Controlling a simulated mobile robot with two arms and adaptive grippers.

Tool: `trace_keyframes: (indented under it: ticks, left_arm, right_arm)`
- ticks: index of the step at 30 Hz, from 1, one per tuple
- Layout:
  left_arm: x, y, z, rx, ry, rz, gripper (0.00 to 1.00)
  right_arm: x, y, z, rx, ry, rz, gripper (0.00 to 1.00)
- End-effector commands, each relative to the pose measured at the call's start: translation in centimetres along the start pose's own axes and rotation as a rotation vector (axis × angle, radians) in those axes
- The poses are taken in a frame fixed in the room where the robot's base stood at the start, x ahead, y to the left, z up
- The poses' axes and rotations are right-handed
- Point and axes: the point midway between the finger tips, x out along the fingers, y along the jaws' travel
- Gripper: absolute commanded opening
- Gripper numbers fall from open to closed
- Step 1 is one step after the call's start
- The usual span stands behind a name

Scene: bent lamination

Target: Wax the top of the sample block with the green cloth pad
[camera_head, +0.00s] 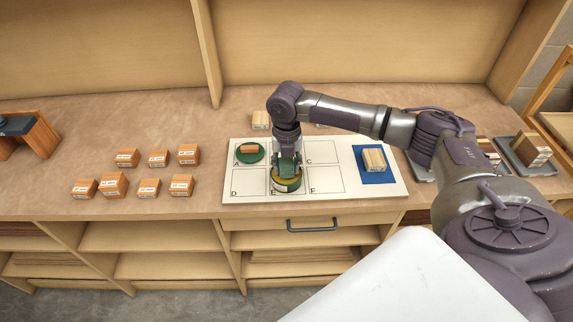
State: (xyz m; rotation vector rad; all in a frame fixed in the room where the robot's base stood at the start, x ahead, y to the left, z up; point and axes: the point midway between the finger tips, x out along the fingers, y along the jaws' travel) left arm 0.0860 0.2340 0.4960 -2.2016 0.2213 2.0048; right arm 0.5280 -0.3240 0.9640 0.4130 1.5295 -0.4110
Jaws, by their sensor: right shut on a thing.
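The green cloth pad (241,158) is a round disc with a small wooden grip on top, lying in cell A of a white lettered board (360,192). A pale, layered wooden block (374,159), which looks like the sample block, sits on a blue mat (377,179) at the board's right end. My right gripper (287,172) points down over cell E and is shut on a round yellow tin (288,184) with a pale label. The gripper hides part of the tin and the cell. My left gripper is not in view.
Several small labelled wooden blocks (148,188) stand on the bench (60,125) to the left. Pale blocks (261,120) stand behind the board, partly hidden by my arm. More blocks on grey stands (525,152) are at the right. Cells C and F are clear.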

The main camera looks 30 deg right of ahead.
Motion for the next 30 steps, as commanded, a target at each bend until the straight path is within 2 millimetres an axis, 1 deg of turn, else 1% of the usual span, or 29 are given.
trace_keyframes:
  ticks: [11,30]
  left_arm:
    - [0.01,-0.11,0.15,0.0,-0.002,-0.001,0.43]
    - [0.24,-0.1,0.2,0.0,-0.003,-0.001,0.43]
  right_arm:
    - [0.03,0.0,0.01,0.0,0.0,0.0,0.13]
    - [0.77,0.02,0.02,0.0,0.0,0.001,0.13]
